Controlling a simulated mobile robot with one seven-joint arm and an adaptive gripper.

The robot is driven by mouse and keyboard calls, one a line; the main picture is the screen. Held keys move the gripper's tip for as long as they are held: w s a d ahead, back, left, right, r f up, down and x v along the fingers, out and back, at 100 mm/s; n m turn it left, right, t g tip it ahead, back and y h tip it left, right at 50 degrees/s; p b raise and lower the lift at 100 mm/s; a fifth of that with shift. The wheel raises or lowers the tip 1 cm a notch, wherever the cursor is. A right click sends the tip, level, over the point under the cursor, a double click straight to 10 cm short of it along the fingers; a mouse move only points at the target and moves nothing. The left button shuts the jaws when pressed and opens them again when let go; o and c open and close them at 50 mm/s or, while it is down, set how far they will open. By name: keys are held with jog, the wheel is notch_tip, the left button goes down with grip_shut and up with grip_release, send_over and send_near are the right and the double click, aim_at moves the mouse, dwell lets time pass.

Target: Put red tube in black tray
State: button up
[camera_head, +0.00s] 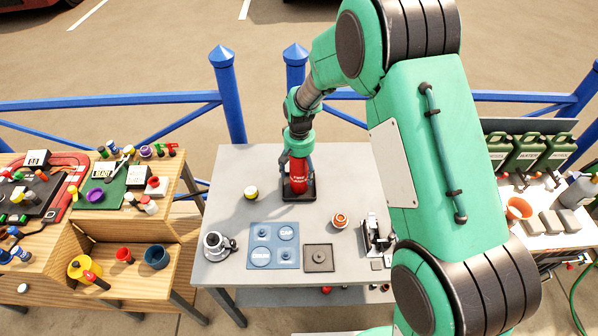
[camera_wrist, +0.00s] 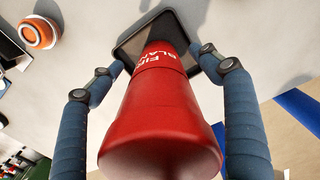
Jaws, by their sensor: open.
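The red tube (camera_head: 298,176), with white lettering, stands upright on the black tray (camera_head: 299,196) near the back middle of the grey table. In the wrist view the red tube (camera_wrist: 164,120) fills the middle, with the rim of the black tray (camera_wrist: 127,54) beyond its far end. My gripper (camera_head: 297,160) is at the tube from above. In the wrist view its two blue fingers (camera_wrist: 163,68) are spread on either side of the tube, open, with the tube between them. The tube hides much of the tray's floor.
The table (camera_head: 220,180) also holds a yellow-and-black round item (camera_head: 251,193), a blue labelled mat (camera_head: 273,246), a dark square plate (camera_head: 319,258), an orange-and-white ring (camera_head: 340,219) and a metal pot (camera_head: 216,245). Blue railing posts (camera_head: 227,95) stand behind. The table's back left is clear.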

notch_tip(320, 180, up, 12)
jog(key=shift+f+p, duration=0.2)
jog(key=shift+p, duration=0.35)
jog(key=shift+r, duration=0.1)
dwell(0.7)
jog(key=shift+d+r, duration=0.15)
jog(key=shift+r, duration=0.1)
jog(key=s+d+r+t, duration=0.1)
jog(key=s+d+r, duration=0.55)
jog(key=r, duration=0.35)
jog(key=s+d+r+t, duration=0.2)
jog(key=s+d+r, duration=0.3)
jog(key=s+r, duration=0.45)
jog(key=s+d+r+t, duration=0.1)
jog(key=s+d+r, duration=0.1)
jog(key=s, duration=0.5)
jog(key=s+d+r+m, duration=0.1)
jog(key=s+d+r, duration=0.1)
jog(key=s, duration=0.5)
jog(key=s+d+r+t, duration=0.1)
jog(key=s+d+r, duration=0.2)
jog(key=s, duration=0.4)
jog(key=shift+d+m+t, duration=0.3)
jog(key=shift+d+m, duration=0.05)
jog(key=shift+m, duration=0.05)
